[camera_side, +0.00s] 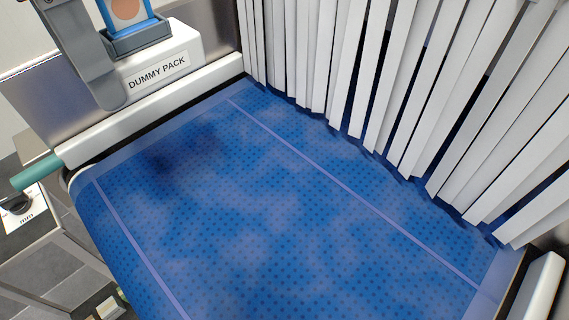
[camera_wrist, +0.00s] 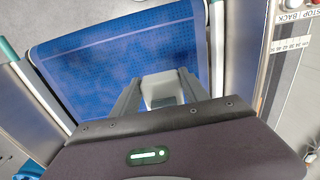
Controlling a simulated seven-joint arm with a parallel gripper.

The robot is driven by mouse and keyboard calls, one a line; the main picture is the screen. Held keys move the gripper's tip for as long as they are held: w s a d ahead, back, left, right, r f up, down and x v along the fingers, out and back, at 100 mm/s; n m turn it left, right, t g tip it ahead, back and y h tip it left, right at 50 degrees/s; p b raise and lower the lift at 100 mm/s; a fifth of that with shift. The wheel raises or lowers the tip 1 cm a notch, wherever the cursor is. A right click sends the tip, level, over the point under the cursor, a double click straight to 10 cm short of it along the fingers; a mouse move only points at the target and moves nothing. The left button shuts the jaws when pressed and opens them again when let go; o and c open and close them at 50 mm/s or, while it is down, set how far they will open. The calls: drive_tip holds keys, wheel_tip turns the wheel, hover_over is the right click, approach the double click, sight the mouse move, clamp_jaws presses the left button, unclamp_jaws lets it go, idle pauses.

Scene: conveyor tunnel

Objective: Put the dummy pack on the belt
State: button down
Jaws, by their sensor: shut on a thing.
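In the side view a blue-edged pack with a pale face and an orange disc (camera_side: 127,9) stands in a grey holder (camera_side: 140,37). The holder is above a white block labelled DUMMY PACK (camera_side: 160,72), and the pack's top is cut off. The blue dotted belt (camera_side: 280,200) is bare where seen, with a dark shadow on its left part. In the wrist view my gripper (camera_wrist: 160,92) is shut on a pale grey and white thing (camera_wrist: 160,88), with the belt (camera_wrist: 120,55) beyond. I cannot tell whether this thing is a dummy pack. No gripper is clearly recognisable in the side view.
White strip curtains (camera_side: 400,80) hang along the belt's far right side. A grey bar with a rounded end (camera_side: 85,55) stands at the upper left. A teal-ended roller (camera_side: 38,172) is at the left. A STOP / BACK panel (camera_wrist: 292,18) is at the right in the wrist view.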

wheel_tip(320, 180, down, 18)
drive_tip(key=shift+f, duration=0.1)
idle(0.5)
drive_tip(key=shift+f, duration=0.15)
drive_tip(key=c, duration=0.6)
unclamp_jaws()
